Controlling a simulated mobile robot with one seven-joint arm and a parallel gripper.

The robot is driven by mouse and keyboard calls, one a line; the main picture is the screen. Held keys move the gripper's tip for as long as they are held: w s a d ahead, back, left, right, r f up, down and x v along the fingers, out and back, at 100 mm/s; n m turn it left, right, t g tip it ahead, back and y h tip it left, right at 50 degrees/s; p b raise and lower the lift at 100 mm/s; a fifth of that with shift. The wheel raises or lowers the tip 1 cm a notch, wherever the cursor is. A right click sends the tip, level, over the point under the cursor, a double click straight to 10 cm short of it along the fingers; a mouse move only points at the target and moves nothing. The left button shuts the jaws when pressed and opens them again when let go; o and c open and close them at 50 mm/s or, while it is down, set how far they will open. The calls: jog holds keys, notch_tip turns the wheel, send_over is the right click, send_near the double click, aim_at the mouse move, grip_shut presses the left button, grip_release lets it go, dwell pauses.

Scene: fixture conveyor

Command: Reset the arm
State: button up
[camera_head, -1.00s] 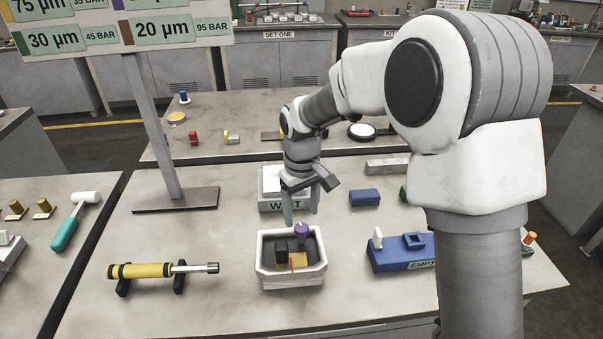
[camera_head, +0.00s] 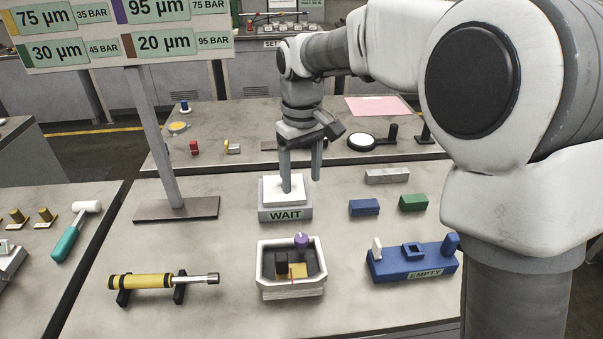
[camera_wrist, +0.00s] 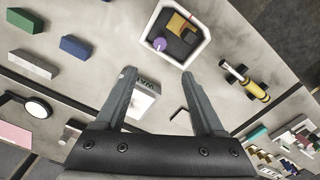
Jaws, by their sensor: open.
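My gripper (camera_head: 301,186) is open and empty, with its two fingers pointing down. In the head view it hangs in front of the white pad of the WAIT stand (camera_head: 285,213); whether it touches the pad I cannot tell. In the wrist view the fingers (camera_wrist: 158,75) are spread wide with nothing between their tips, and the WAIT stand (camera_wrist: 146,100) shows between them, partly hidden by the left finger. A white tray (camera_head: 291,291) in front of the stand holds a purple-topped piece (camera_head: 301,241), a black block and a yellow block.
A blue fixture (camera_head: 415,262) marked EMPTY is at the right. A blue block (camera_head: 364,207), a green block (camera_head: 413,202) and a grey bar (camera_head: 388,176) lie behind it. A yellow tool (camera_head: 150,281) rests at the left, near a sign post (camera_head: 165,150). Bare table surrounds the tray.

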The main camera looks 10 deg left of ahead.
jog(key=shift+d, duration=0.1)
jog(key=s+d+r+m+t, duration=0.1)
jog(key=s+d+r+m, duration=0.1)
jog(key=s+d+r, duration=0.4)
jog(key=s+d+r+m+t, duration=0.1)
jog(key=s+d+m+t, duration=0.15)
jog(key=d, duration=0.55)
jog(key=s+d+f+m+t, duration=0.1)
jog(key=s+d+m, duration=0.1)
jog(key=s+d, duration=0.2)
jog(key=s+d+f+m+t, duration=0.1)
jog(key=s+d, duration=0.3)
jog(key=s, duration=0.4)
jog(key=shift+s+f+m, duration=0.25)
jog(key=shift+s+m, duration=0.15)
jog(key=shift+m, duration=0.15)
